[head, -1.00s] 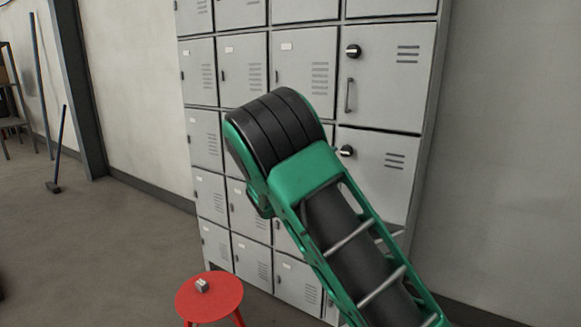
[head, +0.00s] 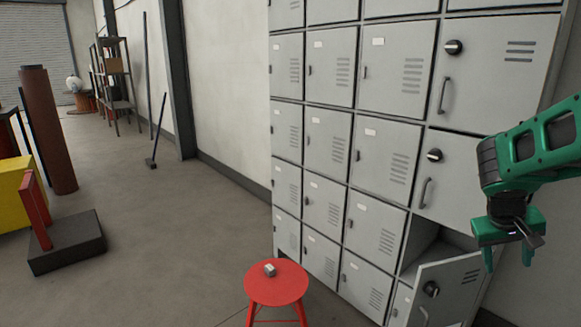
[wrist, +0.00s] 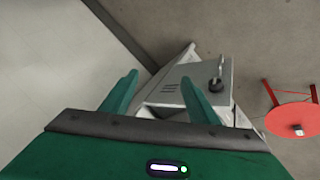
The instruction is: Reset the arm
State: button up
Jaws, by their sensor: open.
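My arm reaches in from the right edge in the head view, green and black. My gripper (head: 508,260) hangs from it pointing down, open, with nothing between its fingers. It appears in front of the right side of the locker bank (head: 376,88), above and to the right of an open locker door (head: 452,290). In the wrist view, the two green fingers (wrist: 160,78) are spread apart, with the open door (wrist: 205,75) beyond them.
A red stool (head: 276,290) with a small grey block (head: 269,269) on it stands before the lockers. A black base with a red upright (head: 68,245), a yellow object (head: 14,193) and a brown cylinder (head: 48,130) are at left. The middle-left floor is clear.

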jog(key=s+a+m+y, duration=0.1)
jog(key=s+a+y, duration=0.1)
jog(key=s+a, duration=0.4)
jog(key=s+a+m+g+y, duration=0.1)
jog(key=s+a, duration=0.6)
jog(key=s, duration=0.8)
jog(key=m+y, duration=0.1)
jog(key=y, duration=0.1)
jog(key=shift+s+g+y, duration=0.25)
jog(key=shift+g+y, duration=0.05)
jog(key=shift+w+f, duration=0.15)
jog(key=shift+w+f, duration=0.2)
jog(key=shift+w, duration=0.3)
